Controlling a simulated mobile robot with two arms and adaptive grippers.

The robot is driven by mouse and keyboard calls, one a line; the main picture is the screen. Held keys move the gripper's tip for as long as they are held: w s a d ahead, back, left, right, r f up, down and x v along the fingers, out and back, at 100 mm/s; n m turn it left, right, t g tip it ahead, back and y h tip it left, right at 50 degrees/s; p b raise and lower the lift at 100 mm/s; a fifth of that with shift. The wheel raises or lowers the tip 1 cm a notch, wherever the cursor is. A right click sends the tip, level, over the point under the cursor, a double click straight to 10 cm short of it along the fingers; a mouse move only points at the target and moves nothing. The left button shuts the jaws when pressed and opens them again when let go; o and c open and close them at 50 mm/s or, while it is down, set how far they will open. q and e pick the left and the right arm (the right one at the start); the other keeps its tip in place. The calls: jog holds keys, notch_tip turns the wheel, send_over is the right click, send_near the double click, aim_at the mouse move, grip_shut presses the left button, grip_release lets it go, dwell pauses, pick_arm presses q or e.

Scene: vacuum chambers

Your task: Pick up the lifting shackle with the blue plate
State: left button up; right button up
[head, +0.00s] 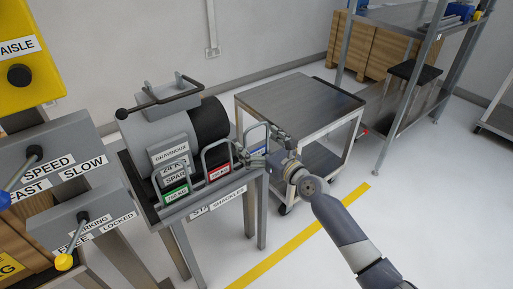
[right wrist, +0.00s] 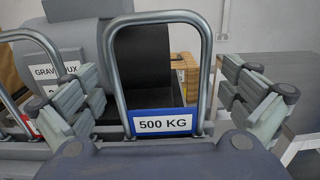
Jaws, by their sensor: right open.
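The lifting shackle with the blue plate (right wrist: 160,123) stands upright in the right wrist view, its plate reading "500 KG" and its grey metal loop rising above. In the head view it is at the right end of the shackle stand (head: 215,204), with its blue plate (head: 258,150) partly hidden by my gripper. My right gripper (head: 262,146) is open, with its fingers spread on either side of the shackle; no contact shows. In the right wrist view the fingers frame the loop from left and right. My left gripper is not in view.
A shackle with a red plate (head: 219,172) and one with a green plate (head: 175,193) stand to the left on the same stand. A grey machine with a black drum (head: 209,122) is behind them. A metal cart (head: 300,100) stands to the right. Lever panels (head: 85,215) are at left.

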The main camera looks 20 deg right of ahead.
jog(key=shift+w, duration=0.1)
jog(key=shift+c, duration=0.6)
jog(key=c, duration=1.3)
jog(key=shift+r, duration=0.1)
jog(key=shift+r, duration=0.2)
